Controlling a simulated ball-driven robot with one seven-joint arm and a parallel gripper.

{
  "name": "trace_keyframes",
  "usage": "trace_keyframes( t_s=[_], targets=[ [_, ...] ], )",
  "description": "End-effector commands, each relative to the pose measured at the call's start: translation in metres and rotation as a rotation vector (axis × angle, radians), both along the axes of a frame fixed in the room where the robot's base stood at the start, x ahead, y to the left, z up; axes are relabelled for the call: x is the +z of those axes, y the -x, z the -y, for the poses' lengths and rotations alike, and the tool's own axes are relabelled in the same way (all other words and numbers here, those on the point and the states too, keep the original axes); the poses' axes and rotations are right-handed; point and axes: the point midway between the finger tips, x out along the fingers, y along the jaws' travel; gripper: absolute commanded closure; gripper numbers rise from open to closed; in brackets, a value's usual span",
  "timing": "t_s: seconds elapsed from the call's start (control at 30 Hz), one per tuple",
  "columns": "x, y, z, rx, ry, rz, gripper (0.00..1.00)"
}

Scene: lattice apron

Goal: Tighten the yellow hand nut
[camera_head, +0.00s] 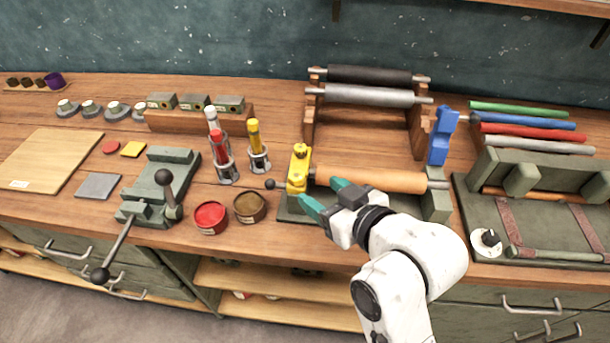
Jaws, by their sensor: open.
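The yellow hand nut (300,151) is a small lobed knob on top of a yellow block (298,177). The block stands at the left end of a fixture on the bench that holds a wooden roller (385,180). My gripper (322,196) has teal fingers, spread apart and empty. It is just right of the yellow block and lower in the picture than the nut, with one finger overlapping the roller's left part. I cannot tell whether a finger touches the roller or block. The nut is in full view.
A blue upright piece (441,136) stands at the fixture's right end. A rack with dark and grey rollers (366,96) is behind. Red (210,217) and brown (249,206) tins and tool holders (259,157) stand left of the block. A green-grey press (160,188) is further left.

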Motion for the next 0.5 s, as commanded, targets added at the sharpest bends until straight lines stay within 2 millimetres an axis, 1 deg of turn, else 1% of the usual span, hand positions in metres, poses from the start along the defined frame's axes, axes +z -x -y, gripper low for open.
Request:
trace_keyframes(
  t_s=[0.03, 0.2, 0.4, 0.5],
  targets=[
    [-0.001, -0.007, -0.005, 0.002, 0.006, -0.001, 0.38],
    [-0.013, -0.028, -0.023, 0.002, 0.005, -0.001, 0.38],
    [-0.023, -0.044, -0.037, 0.001, 0.004, -0.002, 0.38],
    [-0.026, -0.048, -0.04, 0.001, 0.003, -0.001, 0.38]
  ],
)
